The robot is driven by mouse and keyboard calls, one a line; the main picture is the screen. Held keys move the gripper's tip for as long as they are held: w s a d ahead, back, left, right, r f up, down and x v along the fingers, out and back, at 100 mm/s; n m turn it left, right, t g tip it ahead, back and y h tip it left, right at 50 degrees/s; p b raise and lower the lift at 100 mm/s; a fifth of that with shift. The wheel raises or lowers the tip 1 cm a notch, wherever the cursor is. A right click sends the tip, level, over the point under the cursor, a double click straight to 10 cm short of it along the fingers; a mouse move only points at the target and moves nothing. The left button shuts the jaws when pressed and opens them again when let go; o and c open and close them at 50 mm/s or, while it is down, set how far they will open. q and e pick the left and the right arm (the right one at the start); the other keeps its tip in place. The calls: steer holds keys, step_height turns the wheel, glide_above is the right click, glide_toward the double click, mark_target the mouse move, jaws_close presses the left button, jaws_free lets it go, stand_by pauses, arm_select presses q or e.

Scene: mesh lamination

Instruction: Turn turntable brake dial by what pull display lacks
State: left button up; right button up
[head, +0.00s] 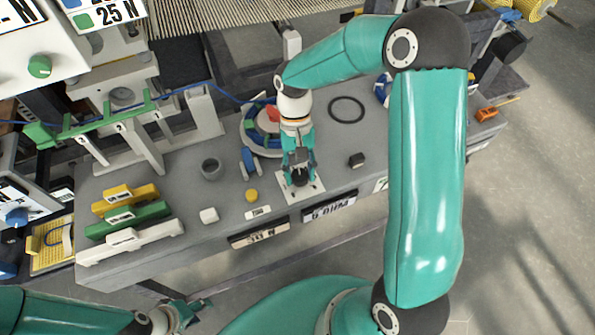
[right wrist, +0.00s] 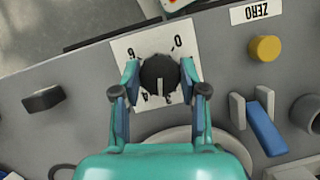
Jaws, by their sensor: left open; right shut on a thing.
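The brake dial (right wrist: 158,72) is a black round knob with a pale pointer line, on a white plate (right wrist: 127,48) marked with numbers. The line points toward the lower edge of the picture, near the 3 and 4. My right gripper (head: 299,173) is shut on the dial, one finger on each side. In the head view the plate (head: 316,188) shows below the gripper. The display (head: 259,236) on the bench front ends in N; its digits are hard to read. A second display (head: 330,208) is right of it. My left gripper (head: 186,312) is open and empty at the lower left.
A sign (head: 112,14) at the top left reads 25 N. A yellow button (head: 251,195) and a ZERO label (head: 258,212) are left of the dial. A black block (head: 357,160) sits right of it. Yellow, green and white bars (head: 130,241) lie at the left.

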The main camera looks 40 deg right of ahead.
steer(key=shift+w+n+h, duration=0.3)
steer(key=shift+n+h, duration=0.1)
steer(key=shift+n, duration=0.8)
steer(key=shift+r, duration=0.1)
steer(key=o, duration=1.1)
steer(key=shift+s, duration=0.1)
steer(key=v, duration=1.1)
steer(key=shift+w+r, duration=0.25)
steer(key=shift+w, duration=0.1)
